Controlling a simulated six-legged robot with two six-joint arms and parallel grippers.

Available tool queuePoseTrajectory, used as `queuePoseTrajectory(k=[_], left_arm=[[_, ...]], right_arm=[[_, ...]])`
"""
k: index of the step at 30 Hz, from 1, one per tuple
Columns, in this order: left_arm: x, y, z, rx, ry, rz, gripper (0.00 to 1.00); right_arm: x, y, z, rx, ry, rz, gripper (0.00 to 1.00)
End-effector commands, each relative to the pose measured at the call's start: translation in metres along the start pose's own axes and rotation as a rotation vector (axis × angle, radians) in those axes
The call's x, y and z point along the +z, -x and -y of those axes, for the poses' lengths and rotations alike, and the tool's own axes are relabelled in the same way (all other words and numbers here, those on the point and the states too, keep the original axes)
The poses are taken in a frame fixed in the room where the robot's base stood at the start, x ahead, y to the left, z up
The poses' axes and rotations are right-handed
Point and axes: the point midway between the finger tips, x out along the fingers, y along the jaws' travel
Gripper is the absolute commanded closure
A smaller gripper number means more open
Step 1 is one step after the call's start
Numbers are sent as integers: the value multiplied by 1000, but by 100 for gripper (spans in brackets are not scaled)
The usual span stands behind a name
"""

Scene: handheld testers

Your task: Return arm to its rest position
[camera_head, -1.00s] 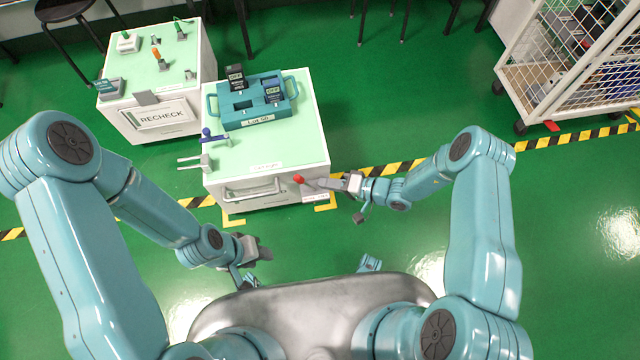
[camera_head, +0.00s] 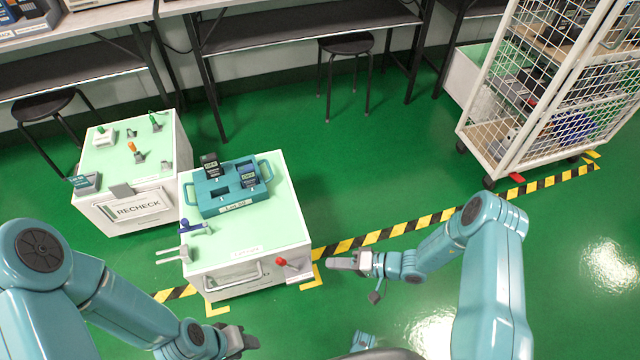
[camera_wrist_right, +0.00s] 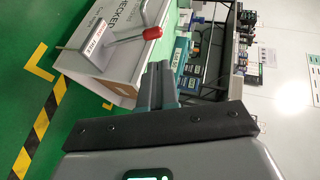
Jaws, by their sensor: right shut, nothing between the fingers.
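My right gripper (camera_head: 343,263) is shut and empty in the head view, just right of the front corner of the green-topped white cabinet (camera_head: 230,277). A gap of floor shows between its tips and the cabinet's red-handled lever (camera_head: 281,262). In the right wrist view the shut fingers (camera_wrist_right: 160,84) point toward the cabinet, and the red lever (camera_wrist_right: 150,33) shows above and left of them. My left gripper (camera_head: 238,341) is at the bottom of the head view, dark and partly cut by my own arm; its jaws cannot be made out.
A teal tray (camera_head: 213,211) holding handheld testers stands on the cabinet. A RECHECK cabinet (camera_head: 180,150) stands left of it. A white mesh cart (camera_head: 497,150) stands at upper right. Benches and stools line the back.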

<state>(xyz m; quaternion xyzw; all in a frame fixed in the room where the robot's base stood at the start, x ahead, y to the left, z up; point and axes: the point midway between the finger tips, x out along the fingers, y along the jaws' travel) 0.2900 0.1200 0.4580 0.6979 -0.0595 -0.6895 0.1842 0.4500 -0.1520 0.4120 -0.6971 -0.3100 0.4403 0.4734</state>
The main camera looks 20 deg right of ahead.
Motion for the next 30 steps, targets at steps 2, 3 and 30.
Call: queuePoseTrajectory(k=[2,3,30], left_arm=[[0,0,0,0,0,0,58],[0,0,0,0,0,0,58],[1,26,-9,0,0,1,58]], right_arm=[[0,0,0,0,0,0,100],[0,0,0,0,0,0,100],[145,63,84,868,34,296,100]])
